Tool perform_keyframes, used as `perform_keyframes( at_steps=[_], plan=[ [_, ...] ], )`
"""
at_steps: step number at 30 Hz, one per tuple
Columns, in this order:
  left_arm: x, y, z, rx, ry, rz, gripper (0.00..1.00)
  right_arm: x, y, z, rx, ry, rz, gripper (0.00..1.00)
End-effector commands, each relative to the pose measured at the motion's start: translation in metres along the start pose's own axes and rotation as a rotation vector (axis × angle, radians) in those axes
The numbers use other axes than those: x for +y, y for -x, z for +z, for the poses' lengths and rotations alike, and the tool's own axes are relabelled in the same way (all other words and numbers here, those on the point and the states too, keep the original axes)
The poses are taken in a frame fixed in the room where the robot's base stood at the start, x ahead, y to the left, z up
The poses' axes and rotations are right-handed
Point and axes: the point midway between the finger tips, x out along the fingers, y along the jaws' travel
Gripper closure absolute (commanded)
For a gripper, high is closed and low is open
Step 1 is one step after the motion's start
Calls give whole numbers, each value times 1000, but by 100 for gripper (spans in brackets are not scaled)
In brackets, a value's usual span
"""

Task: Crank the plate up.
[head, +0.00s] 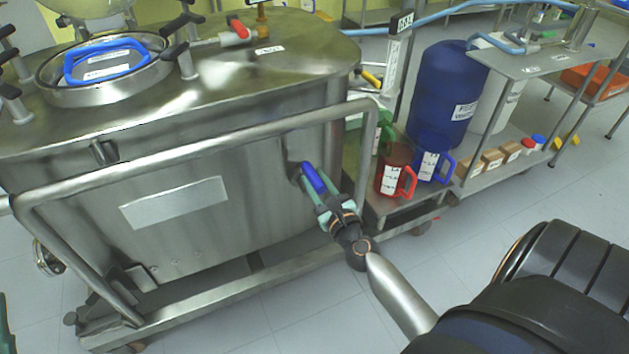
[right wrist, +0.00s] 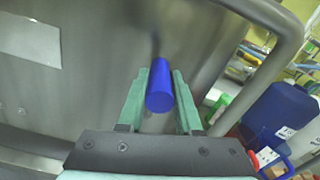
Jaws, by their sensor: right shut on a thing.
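The crank is on the front side of the large steel tank (head: 200,130), near its right end. Its blue handle (head: 312,177) sticks out from the tank wall. My right gripper (head: 317,190) is shut on this handle, with its green fingers on either side. In the right wrist view the round end of the blue handle (right wrist: 160,96) lies between the two green fingers. The crank's arm is mostly hidden behind the handle and fingers. I cannot tell which part is the plate that the crank moves. My left gripper is not clearly in view.
A steel guard rail (head: 190,152) runs around the tank's front, close to my right gripper. A lid with blue handles (head: 104,62) sits on top. To the right, a low cart holds red (head: 392,172) and blue (head: 431,166) jugs and a blue drum (head: 441,95).

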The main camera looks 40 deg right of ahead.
Motion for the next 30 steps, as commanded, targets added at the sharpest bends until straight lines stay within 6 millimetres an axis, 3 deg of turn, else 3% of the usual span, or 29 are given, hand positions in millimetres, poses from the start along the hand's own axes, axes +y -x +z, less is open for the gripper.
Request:
perform_keyframes(
  at_steps=[3, 4, 12, 23, 30],
  plan=[
    [0, 0, 1, -4, 0, 1, 50, -5, 0, 0, 0, 8, -13, 100],
    [0, 0, 2, -5, 0, 1, 50, -5, 0, 0, 0, 8, -13, 65],
    [0, 0, 2, -7, 0, 1, 50, -3, 0, -1, 1, 5, -7, 37],
    [1, 2, 3, -8, 1, 1, 50, -1, 7, -2, 3, 3, -3, 37],
    [4, 7, 9, -9, 9, -2, 50, 0, 44, -4, 5, 4, -2, 37]
  ],
)
